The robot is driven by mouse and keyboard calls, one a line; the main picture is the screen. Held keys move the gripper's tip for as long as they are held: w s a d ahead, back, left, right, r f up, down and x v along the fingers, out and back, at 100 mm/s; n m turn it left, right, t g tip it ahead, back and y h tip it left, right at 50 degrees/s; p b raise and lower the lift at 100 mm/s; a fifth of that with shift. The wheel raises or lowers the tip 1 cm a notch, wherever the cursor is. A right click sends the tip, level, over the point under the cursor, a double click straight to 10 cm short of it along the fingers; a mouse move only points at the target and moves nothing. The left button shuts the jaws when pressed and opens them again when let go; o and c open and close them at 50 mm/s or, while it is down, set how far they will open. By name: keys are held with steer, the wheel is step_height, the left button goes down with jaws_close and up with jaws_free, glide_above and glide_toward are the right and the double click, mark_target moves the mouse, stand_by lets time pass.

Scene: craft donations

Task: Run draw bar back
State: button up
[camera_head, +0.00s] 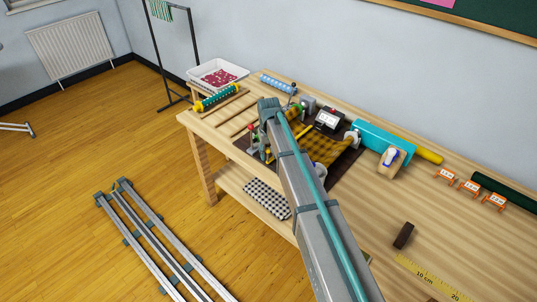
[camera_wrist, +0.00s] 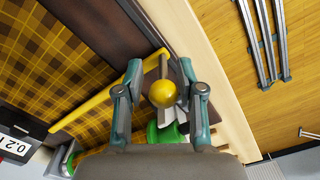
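A yellow ball knob (camera_wrist: 162,93) sits between the two fingers of my gripper (camera_wrist: 161,72) in the wrist view. The fingers are apart, with a small gap visible on each side of the knob. A thin yellow bar (camera_wrist: 85,108) runs slantwise over the yellow-and-brown plaid cloth (camera_wrist: 50,60), partly hidden behind my left finger. I cannot tell how the knob joins the bar. In the head view the plaid cloth (camera_head: 328,150) lies on the bench beside my arm, and a yellow bar (camera_head: 304,130) shows at its far edge. My arm hides the knob area there.
A display unit (camera_head: 328,119) stands behind the cloth. A turquoise roll (camera_head: 383,138) lies to its right. A white tray (camera_head: 217,76) and a green-and-yellow roller (camera_head: 216,98) are at the bench's far left. Metal rails (camera_head: 158,235) are on the floor.

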steer(key=shift+f, duration=0.15)
step_height(320, 180, up, 12)
steer(key=shift+r, duration=0.1)
stand_by(0.6)
